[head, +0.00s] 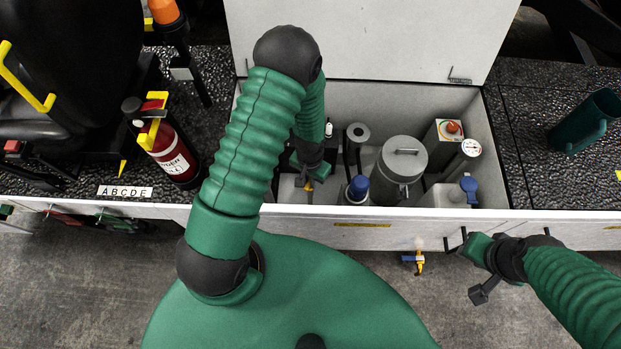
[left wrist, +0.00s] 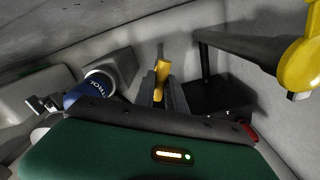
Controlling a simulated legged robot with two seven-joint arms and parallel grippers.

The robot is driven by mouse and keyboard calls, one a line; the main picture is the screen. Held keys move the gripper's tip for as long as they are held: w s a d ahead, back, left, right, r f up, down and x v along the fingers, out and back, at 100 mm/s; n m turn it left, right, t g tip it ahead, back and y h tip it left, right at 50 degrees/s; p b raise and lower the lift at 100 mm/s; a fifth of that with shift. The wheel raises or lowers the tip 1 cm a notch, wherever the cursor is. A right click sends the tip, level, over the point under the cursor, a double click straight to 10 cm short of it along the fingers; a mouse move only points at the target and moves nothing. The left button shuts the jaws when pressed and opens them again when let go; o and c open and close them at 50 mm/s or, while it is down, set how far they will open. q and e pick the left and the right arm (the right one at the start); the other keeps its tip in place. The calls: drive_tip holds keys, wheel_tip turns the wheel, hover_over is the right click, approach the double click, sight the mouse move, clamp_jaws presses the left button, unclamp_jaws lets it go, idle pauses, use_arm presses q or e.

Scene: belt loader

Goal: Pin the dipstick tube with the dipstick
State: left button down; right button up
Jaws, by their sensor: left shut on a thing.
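My left gripper (head: 309,187) reaches down into the open compartment and is shut on a small yellow piece, which looks like the dipstick's handle (head: 308,186). In the left wrist view the yellow handle (left wrist: 161,80) stands between the two dark fingers (left wrist: 162,95), with a thin grey rod shape beyond it. The dipstick's lower end is hidden, and I cannot make out the dipstick tube or whether the dipstick is in it. My right gripper (head: 457,240) is empty by the compartment's front wall, its dark fingers apart.
The compartment (head: 300,211) also holds a grey canister (head: 403,165), a blue-capped bottle (head: 357,189), a white jug with a blue cap (head: 446,195) and a gauge (head: 470,148). Its lid (head: 370,40) stands open behind. A yellow-and-blue valve (head: 414,262) sticks out in front.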

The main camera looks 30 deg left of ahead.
use_arm(q)
drive_tip(key=c, duration=1.3)
unclamp_jaws()
wheel_tip(320, 180, up, 17)
drive_tip(key=p, duration=0.1)
drive_tip(key=shift+p, duration=0.3)
drive_tip(key=shift+w+f, duration=0.1)
